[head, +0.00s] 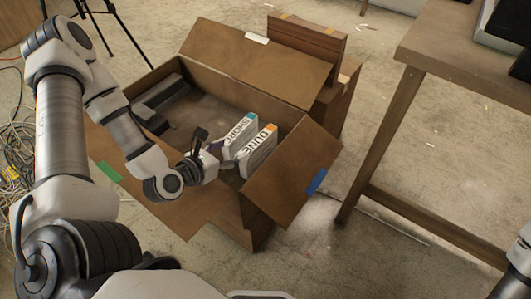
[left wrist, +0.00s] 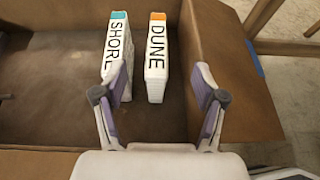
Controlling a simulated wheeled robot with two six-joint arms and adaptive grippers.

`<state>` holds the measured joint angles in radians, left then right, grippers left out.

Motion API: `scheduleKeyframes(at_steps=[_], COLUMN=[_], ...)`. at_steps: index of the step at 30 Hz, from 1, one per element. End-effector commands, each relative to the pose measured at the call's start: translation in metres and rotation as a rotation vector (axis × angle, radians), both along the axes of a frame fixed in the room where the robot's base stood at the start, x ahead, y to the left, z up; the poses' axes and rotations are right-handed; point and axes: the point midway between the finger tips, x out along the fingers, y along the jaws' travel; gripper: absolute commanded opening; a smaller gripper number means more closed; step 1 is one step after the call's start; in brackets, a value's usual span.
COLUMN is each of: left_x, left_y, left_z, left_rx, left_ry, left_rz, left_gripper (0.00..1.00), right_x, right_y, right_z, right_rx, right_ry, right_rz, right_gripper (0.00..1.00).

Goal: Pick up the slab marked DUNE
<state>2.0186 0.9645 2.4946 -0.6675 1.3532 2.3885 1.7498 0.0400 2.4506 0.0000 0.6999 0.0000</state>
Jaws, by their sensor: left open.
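The slab marked DUNE (head: 258,151) is white with an orange patch at one end of its labelled edge. It stands on edge inside an open cardboard box (head: 280,187). In the left wrist view the DUNE slab (left wrist: 157,62) shows between the two spread fingers. My left gripper (head: 224,156) is open and empty, reaching into the box close to the slab's near end. A second white slab marked SHORE (head: 238,136), with a teal patch, stands beside it on the left. In the wrist view the left finger partly covers the SHORE slab (left wrist: 118,35). My right gripper is out of view.
The box flaps are folded outward, one with blue tape (head: 316,182). Dark foam-like blocks (head: 160,98) lie at the box's far left. A wooden table (head: 470,90) stands on the right. A brown case (head: 306,42) sits behind the box.

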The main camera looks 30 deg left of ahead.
Motion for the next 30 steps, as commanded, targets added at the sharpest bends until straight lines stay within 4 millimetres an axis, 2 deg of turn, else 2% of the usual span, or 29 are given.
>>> scheduleKeyframes(at_steps=[1,3,7,15,21,27,30], left_x=[0.000,0.000,0.009,0.056,0.068,0.101,0.110], left_y=[0.000,0.000,-0.002,-0.007,-0.007,-0.008,-0.009], left_z=[-0.017,-0.024,-0.030,-0.048,-0.051,-0.067,-0.069], left_rx=[0.000,0.001,0.004,0.005,0.001,0.006,0.002], left_ry=[0.000,0.000,-0.001,-0.001,-0.001,-0.002,-0.001], left_rz=[0.000,0.000,-0.005,-0.005,-0.002,-0.005,-0.002], left_gripper=[0.71,0.71,0.71,0.71,0.71,0.71,0.71], right_x=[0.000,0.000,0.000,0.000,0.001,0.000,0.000], right_y=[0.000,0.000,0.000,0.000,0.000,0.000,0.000], right_z=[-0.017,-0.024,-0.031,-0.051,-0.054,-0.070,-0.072], right_rx=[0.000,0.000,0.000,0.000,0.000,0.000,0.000], right_ry=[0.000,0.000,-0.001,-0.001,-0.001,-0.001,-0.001], right_rz=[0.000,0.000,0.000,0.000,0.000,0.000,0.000], right_gripper=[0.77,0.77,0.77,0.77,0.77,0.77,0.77])
